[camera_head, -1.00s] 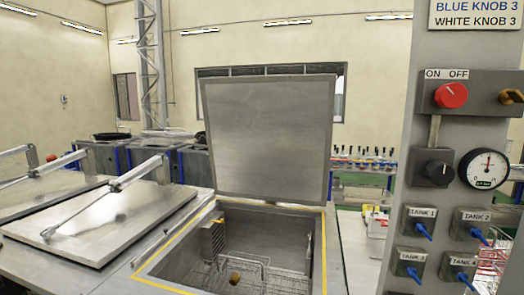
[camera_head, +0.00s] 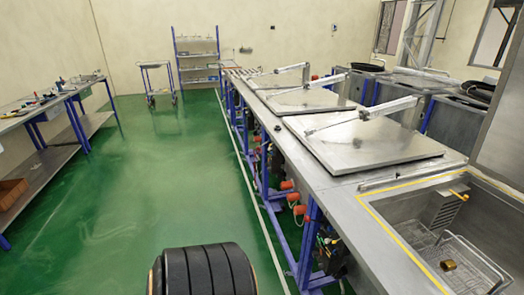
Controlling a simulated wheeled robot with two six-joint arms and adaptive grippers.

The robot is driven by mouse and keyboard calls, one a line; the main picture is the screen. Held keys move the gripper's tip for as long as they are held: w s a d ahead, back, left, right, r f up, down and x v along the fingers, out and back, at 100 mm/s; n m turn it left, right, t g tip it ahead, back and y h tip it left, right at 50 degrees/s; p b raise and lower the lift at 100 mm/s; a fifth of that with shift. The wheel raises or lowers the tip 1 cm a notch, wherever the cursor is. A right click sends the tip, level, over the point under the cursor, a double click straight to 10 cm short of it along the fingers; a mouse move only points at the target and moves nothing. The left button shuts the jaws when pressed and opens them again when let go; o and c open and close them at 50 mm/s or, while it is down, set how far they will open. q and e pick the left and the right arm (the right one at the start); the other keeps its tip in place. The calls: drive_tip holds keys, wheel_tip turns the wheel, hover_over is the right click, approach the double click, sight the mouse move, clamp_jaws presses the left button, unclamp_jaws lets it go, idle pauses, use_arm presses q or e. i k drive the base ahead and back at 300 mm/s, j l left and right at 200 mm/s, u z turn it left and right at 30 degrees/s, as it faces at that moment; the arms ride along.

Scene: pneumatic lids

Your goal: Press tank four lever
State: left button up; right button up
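The tank four lever and its control panel are out of view now. The open tank (camera_head: 395,234), edged with a yellow line, is at the lower right. A wire basket (camera_head: 472,256) sits inside it. Part of its raised lid (camera_head: 502,140) shows at the right edge. Two flat metal lids, a nearer one (camera_head: 375,148) and a farther one (camera_head: 300,101), lie shut on the line behind it. Neither of my grippers is in view.
The tank line's side has blue legs and orange fittings along the floor. A workbench (camera_head: 45,104) stands at the left, with a wheeled cart (camera_head: 156,66) and a shelf rack (camera_head: 198,66) at the back. The green floor (camera_head: 150,190) between them is clear.

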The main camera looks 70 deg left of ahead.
sight(307, 218)
drive_tip(key=u, duration=1.6)
